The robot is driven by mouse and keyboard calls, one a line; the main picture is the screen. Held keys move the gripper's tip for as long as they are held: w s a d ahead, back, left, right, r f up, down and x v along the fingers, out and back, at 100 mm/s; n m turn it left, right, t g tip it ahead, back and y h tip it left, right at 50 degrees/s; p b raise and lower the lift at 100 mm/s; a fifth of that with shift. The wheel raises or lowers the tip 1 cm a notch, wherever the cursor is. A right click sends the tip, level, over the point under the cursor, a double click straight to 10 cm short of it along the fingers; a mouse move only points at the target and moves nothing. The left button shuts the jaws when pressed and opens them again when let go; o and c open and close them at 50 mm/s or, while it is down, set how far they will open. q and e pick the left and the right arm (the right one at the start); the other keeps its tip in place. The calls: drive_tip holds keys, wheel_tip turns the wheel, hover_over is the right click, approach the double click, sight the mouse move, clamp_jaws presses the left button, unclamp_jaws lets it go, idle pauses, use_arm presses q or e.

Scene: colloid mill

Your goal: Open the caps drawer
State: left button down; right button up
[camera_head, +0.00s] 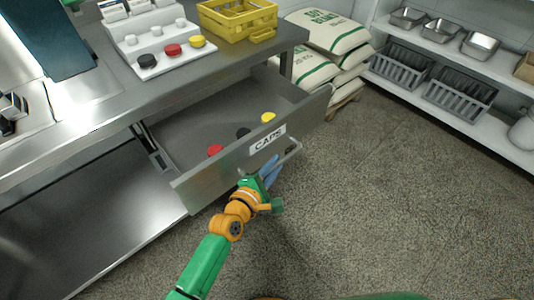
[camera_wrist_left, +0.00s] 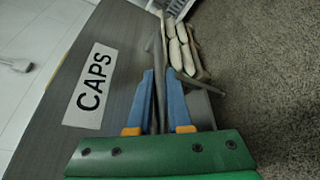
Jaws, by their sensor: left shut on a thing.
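The caps drawer (camera_head: 205,170) is pulled out from under the steel bench in the head view. Red, black and yellow caps lie inside it. Its front carries a white CAPS label (camera_head: 268,139), which also shows in the left wrist view (camera_wrist_left: 90,85). A bar handle (camera_head: 292,152) runs along the drawer front; in the left wrist view the handle (camera_wrist_left: 158,75) passes between the blue fingers. My left gripper (camera_head: 269,170) is shut on this handle; it also shows in the left wrist view (camera_wrist_left: 160,100). My right gripper is not in view.
The steel bench (camera_head: 90,115) bears a white tray (camera_head: 155,45) with caps and a yellow crate (camera_head: 238,18). White sacks (camera_head: 325,35) stand right of the bench. A shelf with grey bins (camera_head: 460,90) is at the right. The floor (camera_head: 400,200) before the drawer is clear.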

use_arm(q)
drive_tip(key=shift+s+d, duration=0.6)
drive_tip(key=shift+s, duration=0.25)
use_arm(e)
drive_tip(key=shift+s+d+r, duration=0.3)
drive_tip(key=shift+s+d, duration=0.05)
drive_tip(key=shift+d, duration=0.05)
use_arm(q)
drive_tip(key=c, duration=0.8)
unclamp_jaws()
drive_tip(key=shift+c, duration=0.2)
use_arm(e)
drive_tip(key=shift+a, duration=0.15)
use_arm(q)
drive_tip(key=p+v, duration=0.2)
drive_tip(key=v, duration=0.5)
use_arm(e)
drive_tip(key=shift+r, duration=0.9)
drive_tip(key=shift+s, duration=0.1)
